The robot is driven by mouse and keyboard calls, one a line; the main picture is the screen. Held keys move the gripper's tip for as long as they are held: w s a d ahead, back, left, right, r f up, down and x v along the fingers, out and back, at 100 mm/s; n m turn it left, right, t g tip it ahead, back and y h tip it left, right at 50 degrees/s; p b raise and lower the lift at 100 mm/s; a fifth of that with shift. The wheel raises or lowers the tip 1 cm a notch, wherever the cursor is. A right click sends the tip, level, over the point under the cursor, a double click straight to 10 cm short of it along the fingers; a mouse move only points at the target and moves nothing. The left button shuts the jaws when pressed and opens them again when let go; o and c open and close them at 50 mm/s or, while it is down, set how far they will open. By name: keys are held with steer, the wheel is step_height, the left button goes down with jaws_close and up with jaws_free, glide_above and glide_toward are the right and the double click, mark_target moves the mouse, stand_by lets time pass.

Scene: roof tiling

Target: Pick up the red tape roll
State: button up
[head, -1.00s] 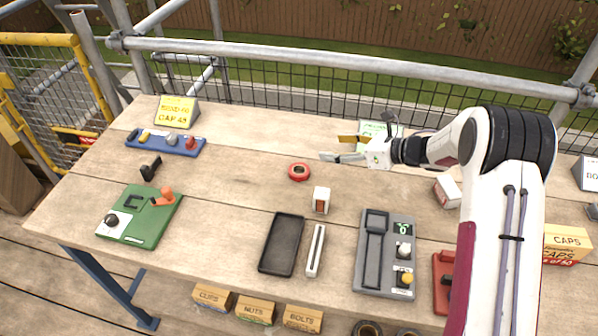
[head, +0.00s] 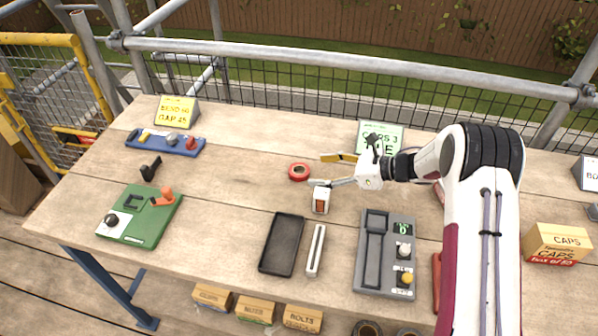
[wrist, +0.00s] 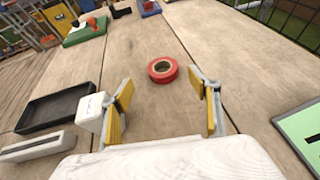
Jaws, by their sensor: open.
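The red tape roll (head: 299,172) lies flat on the wooden table, near its middle. In the wrist view the roll (wrist: 162,69) is straight ahead of my gripper (wrist: 164,108), between the lines of the two yellow-padded fingers and beyond their tips. My gripper (head: 328,171) is open and empty in the head view, to the right of the roll and apart from it. A small white block with an orange-brown face (head: 321,200) stands just below the near finger; in the wrist view it (wrist: 92,112) is beside the left finger. I cannot tell whether they touch.
A black tray (head: 281,244) and a slim white bar (head: 315,250) lie in front. A grey device (head: 386,255) is at front right, a green board (head: 139,217) at left and a blue rack (head: 165,143) at back left. A sign (head: 381,137) stands behind my gripper.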

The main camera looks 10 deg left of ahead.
mark_target(293, 170)
steer(key=shift+w+a+f, duration=0.1)
steer(key=shift+a+f, duration=0.15)
steer(key=shift+a, duration=0.35)
steer(key=shift+a, duration=0.1)
steer(key=shift+w+x, duration=0.1)
steer(key=shift+x, duration=1.15)
steer(key=shift+w+x, duration=0.15)
steer(key=shift+x, duration=1.1)
steer(key=c, duration=1)
